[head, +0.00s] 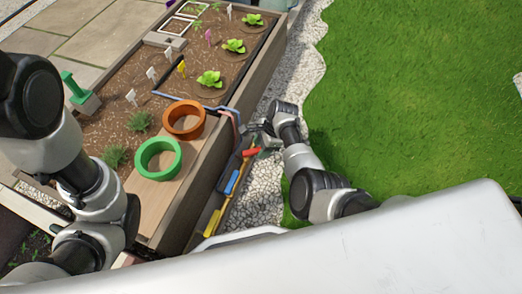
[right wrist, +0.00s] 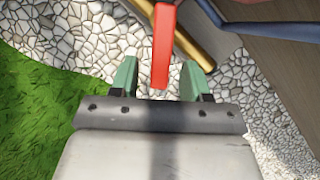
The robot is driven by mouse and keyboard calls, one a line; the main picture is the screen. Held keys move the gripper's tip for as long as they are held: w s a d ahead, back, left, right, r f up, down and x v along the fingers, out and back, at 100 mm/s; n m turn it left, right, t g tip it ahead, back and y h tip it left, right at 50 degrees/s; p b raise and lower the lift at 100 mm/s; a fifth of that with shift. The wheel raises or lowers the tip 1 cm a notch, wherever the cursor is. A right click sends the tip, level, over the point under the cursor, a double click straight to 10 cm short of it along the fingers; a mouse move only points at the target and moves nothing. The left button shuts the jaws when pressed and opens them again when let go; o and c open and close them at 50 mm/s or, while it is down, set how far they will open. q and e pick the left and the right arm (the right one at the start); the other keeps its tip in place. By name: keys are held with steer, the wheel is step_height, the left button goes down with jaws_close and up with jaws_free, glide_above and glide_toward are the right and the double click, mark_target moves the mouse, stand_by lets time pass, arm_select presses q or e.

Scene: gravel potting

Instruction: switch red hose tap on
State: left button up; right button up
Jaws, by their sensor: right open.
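The red hose tap (head: 250,152) shows as a red lever at the outer side of the wooden planter. In the right wrist view the red lever (right wrist: 161,45) points down between the two green fingertips of my right gripper (right wrist: 160,76). There are gaps on both sides, and the fingers are open and not clamped on it. In the head view my right gripper (head: 261,143) is beside the red lever at the planter's edge, partly hidden by its own wrist. My left arm is at the left, and its gripper is not visible.
A blue lever (head: 232,182) and a yellow lever (head: 212,222) sit along the same side. An orange pot (head: 184,119) and a green pot (head: 158,158) stand on a wooden board. White gravel (head: 265,190) and grass (head: 420,90) lie right of the planter.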

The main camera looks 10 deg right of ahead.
steer(key=shift+a+f, duration=0.1)
steer(key=shift+f, duration=0.05)
jaws_close()
stand_by(0.4)
